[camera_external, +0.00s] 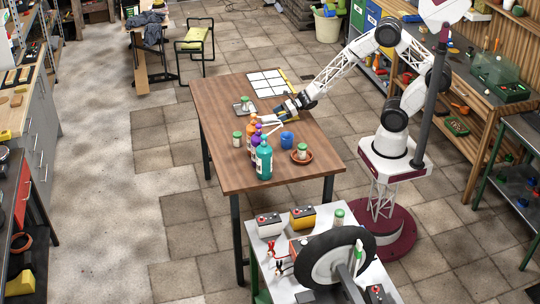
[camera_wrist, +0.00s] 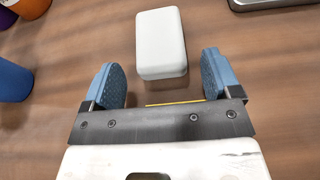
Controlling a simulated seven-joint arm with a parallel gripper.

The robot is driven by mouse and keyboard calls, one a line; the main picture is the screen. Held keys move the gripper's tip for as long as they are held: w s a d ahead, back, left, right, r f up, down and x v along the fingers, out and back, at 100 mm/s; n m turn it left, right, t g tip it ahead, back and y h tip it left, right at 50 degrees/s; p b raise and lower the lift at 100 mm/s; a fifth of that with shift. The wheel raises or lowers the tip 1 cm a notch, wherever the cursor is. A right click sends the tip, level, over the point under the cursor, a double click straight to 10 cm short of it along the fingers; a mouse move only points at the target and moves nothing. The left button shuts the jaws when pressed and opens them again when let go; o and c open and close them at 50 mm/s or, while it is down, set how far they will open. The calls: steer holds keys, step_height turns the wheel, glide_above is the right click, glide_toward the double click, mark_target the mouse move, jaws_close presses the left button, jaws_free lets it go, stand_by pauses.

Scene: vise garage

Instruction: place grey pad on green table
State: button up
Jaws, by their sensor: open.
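A light grey, rounded block that looks like the grey pad (camera_wrist: 161,44) lies on the brown wooden table (camera_external: 225,170), in the upper middle of the wrist view. In the outside view I cannot make it out clearly. My gripper (camera_external: 288,108) is low over that table, near the bottles. In the wrist view, my gripper's blue fingers (camera_wrist: 158,82) are open and empty, with the pad ahead of and between them, apart from both. A pale-topped table (camera_external: 265,270) with greenish framing stands at the front; a stand with green legs (camera_external: 489,178) is at the right.
Several bottles (camera_external: 264,160) stand close to my gripper. A wheel (camera_external: 326,256), batteries (camera_external: 302,217) and clamps crowd the front table.

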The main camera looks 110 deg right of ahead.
step_height(320, 180, up, 8)
steer(key=s, duration=0.1)
steer(key=shift+s+f, duration=0.2)
stand_by(0.7)
steer(key=s+a+r+m+g+h, duration=0.25)
steer(key=a+r+m, duration=0.35)
steer(key=r+m, duration=0.3)
steer(key=s+a+r+m+g+h, duration=0.1)
steer(key=s+a+r+m+g, duration=0.15)
steer(key=a+r+m, duration=0.5)
steer(key=s+a+r+m+g+y, duration=0.1)
steer(key=s+a+r+m+g, duration=0.1)
steer(key=s+a+m, duration=0.5)
steer(key=s+a+r+m+g+y, duration=0.2)
steer(key=s+a+m, duration=0.6)
steer(key=s+m, duration=0.4)
steer(key=shift+s+r+m+g, duration=0.35)
steer(key=shift+s+r+g, duration=0.5)
steer(key=shift+g, duration=0.15)
